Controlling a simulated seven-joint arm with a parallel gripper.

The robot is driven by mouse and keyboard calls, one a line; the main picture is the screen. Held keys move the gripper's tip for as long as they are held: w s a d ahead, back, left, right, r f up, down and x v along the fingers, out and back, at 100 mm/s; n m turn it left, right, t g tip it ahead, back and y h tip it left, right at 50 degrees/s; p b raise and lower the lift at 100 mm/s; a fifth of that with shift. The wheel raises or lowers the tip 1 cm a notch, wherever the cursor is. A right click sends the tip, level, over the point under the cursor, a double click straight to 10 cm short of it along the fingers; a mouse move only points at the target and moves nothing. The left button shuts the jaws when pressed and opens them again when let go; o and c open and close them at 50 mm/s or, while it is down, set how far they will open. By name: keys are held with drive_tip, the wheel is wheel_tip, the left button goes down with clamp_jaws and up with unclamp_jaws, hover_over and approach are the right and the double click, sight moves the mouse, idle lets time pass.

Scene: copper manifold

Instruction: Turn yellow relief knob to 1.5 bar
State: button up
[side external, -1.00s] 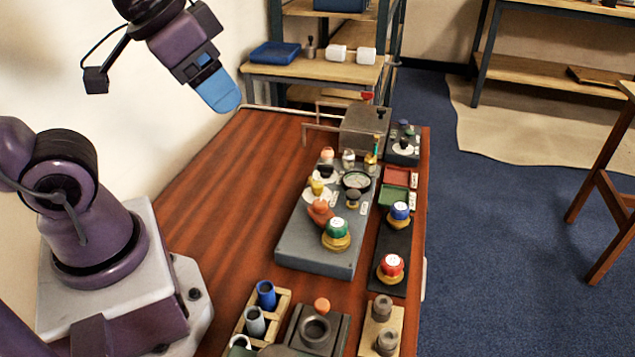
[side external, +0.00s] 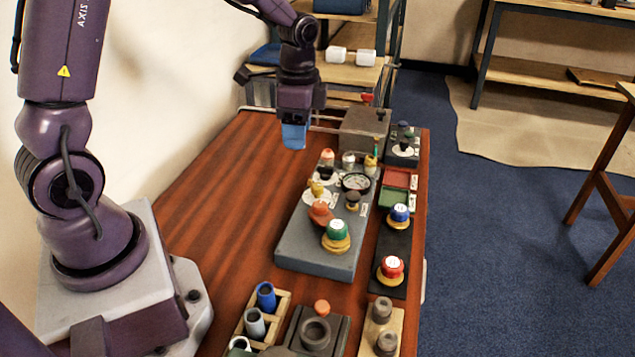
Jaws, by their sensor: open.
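The yellow relief knob (side external: 317,187) sits on a pale round dial at the left edge of the grey manifold panel (side external: 292,252). Its scale and pointer are too small to read. My gripper (side external: 293,135), with blue fingers, points down above the table, behind and a little left of the yellow knob in the picture. It is apart from the knob and holds nothing that I can see. The gap between its fingers is hard to see from this side. A round gauge (side external: 356,182) is on the panel to the right of the knob; its reading is not legible.
On the panel are an orange-red handle (side external: 320,211), a green-topped knob (side external: 336,235) and a dark knob (side external: 352,200). Several small capped fittings stand behind the yellow knob. A metal box (side external: 365,128) stands farther back. The wooden table (side external: 205,190) is clear left of the panel.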

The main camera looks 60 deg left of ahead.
sight(318, 185)
drive_tip(key=w+a+f+m, duration=0.25)
drive_tip(key=w+m, duration=0.25)
drive_tip(key=m, duration=0.4)
drive_tip(key=f, duration=0.8)
drive_tip(key=d+f, duration=0.1)
drive_tip(key=f, duration=0.3)
drive_tip(key=shift+f, duration=0.35)
drive_tip(key=c, duration=0.9)
drive_tip(key=shift+c, duration=0.2)
